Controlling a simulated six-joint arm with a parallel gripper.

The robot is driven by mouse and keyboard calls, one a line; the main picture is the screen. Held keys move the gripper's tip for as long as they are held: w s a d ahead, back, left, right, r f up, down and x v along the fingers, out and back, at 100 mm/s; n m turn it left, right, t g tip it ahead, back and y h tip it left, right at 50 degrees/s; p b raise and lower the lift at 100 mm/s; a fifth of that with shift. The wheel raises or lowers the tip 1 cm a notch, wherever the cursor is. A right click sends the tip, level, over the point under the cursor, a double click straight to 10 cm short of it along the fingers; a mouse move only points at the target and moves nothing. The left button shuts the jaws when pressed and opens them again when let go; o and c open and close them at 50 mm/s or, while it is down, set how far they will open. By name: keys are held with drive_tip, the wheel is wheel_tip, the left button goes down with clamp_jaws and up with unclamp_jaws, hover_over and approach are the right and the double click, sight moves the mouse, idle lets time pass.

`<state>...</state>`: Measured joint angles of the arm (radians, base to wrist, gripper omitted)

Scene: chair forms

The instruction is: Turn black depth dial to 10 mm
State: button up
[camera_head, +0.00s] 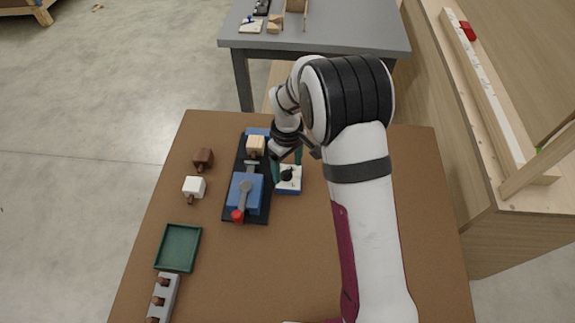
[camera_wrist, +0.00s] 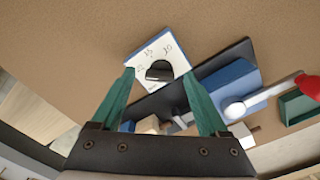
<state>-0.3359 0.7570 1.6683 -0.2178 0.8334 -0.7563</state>
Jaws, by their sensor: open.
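The black depth dial (camera_head: 287,175) sits on a white-topped blue block (camera_head: 289,188) on the brown table. In the wrist view the dial (camera_wrist: 159,71) is a dark knob with a flat edge, on a white plate with small printed marks too small to read surely. I cannot tell which mark it points to. My gripper (camera_head: 287,168) is open, its teal fingers straddling the dial from above in the head view. In the wrist view the fingertips (camera_wrist: 159,76) lie on either side of the dial, with gaps visible; contact is not clear.
Left of the dial stands a blue fixture (camera_head: 246,192) with a red-tipped lever (camera_head: 238,215) on a black base. A brown block (camera_head: 203,158), a white block (camera_head: 194,187), a green tray (camera_head: 178,248) and a grey rack (camera_head: 163,298) lie farther left. Table is clear at front centre.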

drive_tip(key=shift+f, duration=0.35)
clamp_jaws()
